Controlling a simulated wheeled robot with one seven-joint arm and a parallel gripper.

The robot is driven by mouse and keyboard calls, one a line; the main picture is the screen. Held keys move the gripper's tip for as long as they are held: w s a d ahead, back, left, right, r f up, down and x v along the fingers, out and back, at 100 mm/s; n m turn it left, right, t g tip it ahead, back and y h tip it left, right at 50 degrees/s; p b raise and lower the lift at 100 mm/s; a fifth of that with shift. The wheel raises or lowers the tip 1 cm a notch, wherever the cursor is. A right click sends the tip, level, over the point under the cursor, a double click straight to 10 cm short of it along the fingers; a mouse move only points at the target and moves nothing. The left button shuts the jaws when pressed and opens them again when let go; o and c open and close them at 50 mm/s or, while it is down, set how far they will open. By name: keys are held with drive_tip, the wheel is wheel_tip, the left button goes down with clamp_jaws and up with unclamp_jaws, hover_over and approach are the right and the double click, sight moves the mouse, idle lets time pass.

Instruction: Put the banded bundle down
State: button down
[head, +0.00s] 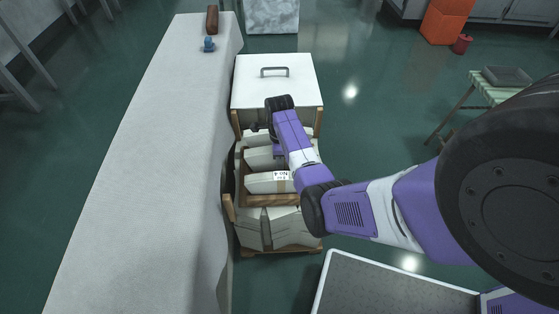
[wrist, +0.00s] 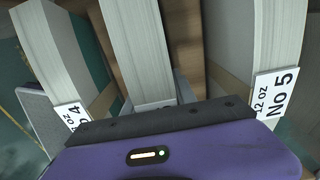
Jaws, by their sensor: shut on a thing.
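In the wrist view, my gripper (wrist: 156,100) is shut on the middle bundle (wrist: 136,45) of pale stacked sheets, one finger on either side. The purple gripper body hides the bundle's near end and most of its label. A banded bundle labelled No 5 (wrist: 271,50) stands at its right, and another labelled with a 4 (wrist: 45,50) at its left; both have tan bands. In the head view, my arm reaches over a wooden rack (head: 270,201) with several bundles (head: 262,183) in it. The fingertips are hidden there, and I cannot tell whether the held bundle touches the rack floor.
A white lidded box (head: 275,93) with a handle stands at the rack's far end. A long cloth-covered table (head: 140,150) runs along the left, with a small blue object (head: 209,45) and a brown roll (head: 212,20) on it. Open green floor (head: 375,120) lies to the right.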

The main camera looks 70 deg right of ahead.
drive_tip(key=c, duration=1)
unclamp_jaws()
drive_tip(key=shift+f, duration=0.1)
wheel_tip(320, 180, up, 12)
drive_tip(key=p, duration=0.3)
